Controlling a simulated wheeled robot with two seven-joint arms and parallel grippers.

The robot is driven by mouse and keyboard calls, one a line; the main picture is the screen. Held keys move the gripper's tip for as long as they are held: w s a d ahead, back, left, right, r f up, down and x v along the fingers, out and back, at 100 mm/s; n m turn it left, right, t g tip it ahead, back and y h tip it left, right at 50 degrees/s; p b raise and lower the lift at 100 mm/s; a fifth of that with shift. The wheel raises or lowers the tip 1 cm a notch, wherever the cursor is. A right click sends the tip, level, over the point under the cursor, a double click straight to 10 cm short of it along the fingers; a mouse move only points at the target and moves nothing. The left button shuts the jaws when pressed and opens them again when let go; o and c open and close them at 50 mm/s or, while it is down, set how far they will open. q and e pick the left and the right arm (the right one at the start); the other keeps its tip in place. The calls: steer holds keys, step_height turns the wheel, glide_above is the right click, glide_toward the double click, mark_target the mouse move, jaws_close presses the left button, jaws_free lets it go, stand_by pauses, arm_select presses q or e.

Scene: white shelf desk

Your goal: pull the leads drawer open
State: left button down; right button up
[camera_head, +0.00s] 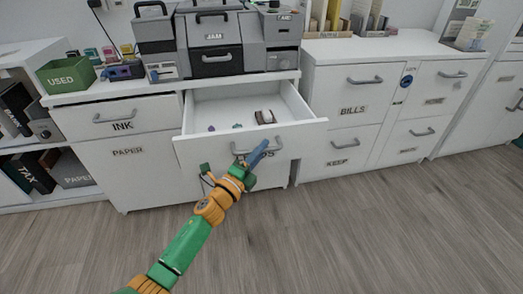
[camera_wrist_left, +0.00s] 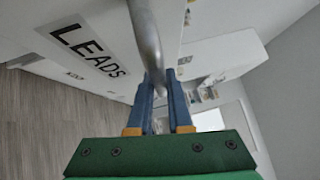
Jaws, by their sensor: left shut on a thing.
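The leads drawer (camera_head: 180,147) is a white drawer under the middle of the desk, and it stands well out from the cabinet. Its inside shows a few small items, among them a brown and white one (camera_head: 265,117). Its front bears the label LEADS (camera_wrist_left: 88,50), clear in the left wrist view and mostly hidden by my gripper in the head view. My left gripper (camera_head: 251,157) is at the drawer front, its blue fingers shut on the grey bar handle (camera_wrist_left: 146,40). The handle passes between the fingertips in the left wrist view. My right gripper is in neither view.
The INK drawer (camera_head: 118,118) at left and the BILLS drawer (camera_head: 345,95) at right are closed. A grey printer (camera_head: 215,45) and a green USED bin (camera_head: 66,76) stand on the desktop. The wooden floor (camera_head: 340,235) in front is clear.

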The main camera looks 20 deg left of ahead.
arm_select(q)
steer(key=shift+s+d, duration=0.1)
steer(key=shift+s, duration=0.05)
steer(key=c, duration=0.8)
jaws_free()
steer(key=shift+c, duration=0.2)
